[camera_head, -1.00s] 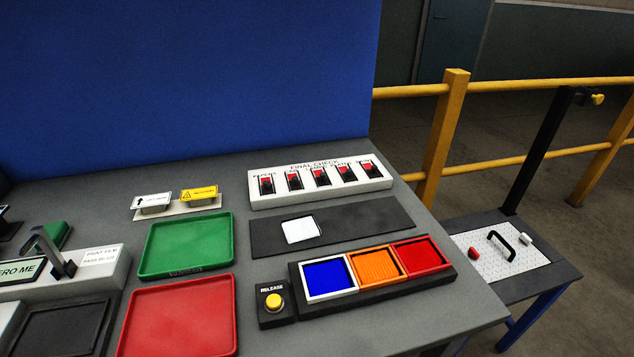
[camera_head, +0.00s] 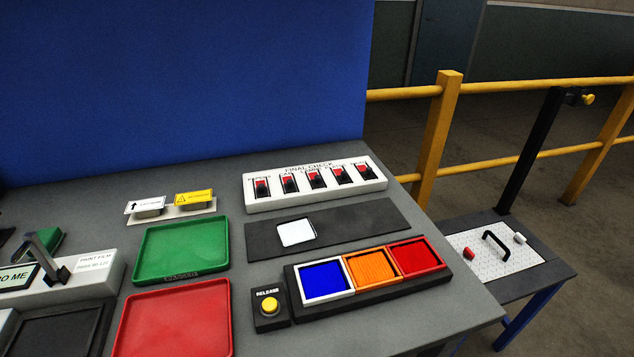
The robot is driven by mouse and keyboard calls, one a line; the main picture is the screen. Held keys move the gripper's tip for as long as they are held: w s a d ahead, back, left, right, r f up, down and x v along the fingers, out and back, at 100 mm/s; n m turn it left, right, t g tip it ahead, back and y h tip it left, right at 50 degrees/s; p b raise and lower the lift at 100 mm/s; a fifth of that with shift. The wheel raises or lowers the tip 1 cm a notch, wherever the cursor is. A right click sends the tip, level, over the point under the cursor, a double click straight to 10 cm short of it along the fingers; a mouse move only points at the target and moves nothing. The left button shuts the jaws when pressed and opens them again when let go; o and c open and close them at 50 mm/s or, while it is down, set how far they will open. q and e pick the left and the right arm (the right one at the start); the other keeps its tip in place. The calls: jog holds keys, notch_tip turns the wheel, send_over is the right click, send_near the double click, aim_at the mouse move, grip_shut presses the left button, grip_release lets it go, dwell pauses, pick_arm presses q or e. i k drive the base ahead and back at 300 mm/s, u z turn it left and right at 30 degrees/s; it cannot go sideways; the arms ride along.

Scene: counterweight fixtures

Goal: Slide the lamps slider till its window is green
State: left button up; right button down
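The FINAL CHECK panel (camera_head: 315,184) is a white box at the back right of the grey bench. It carries a row of several small black sliders, each with a red window above it. The labels are small and blurred; the middle one, which seems to read lamps, has a black slider (camera_head: 317,181) and a red window (camera_head: 313,173). No window on the panel shows green. Neither of my grippers is in the view.
In front of the panel lie a dark mat with a white square (camera_head: 296,232), a block of blue, orange and red bins (camera_head: 372,272), and a yellow RELEASE button (camera_head: 270,305). Green (camera_head: 181,249) and red (camera_head: 175,322) trays lie left. A blue wall (camera_head: 180,90) stands behind.

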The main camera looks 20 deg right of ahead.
aim_at(317, 182)
jog(key=k, duration=1.3)
jog(key=u, duration=0.55)
jog(key=i, duration=1.05)
jog(key=z, duration=0.5)
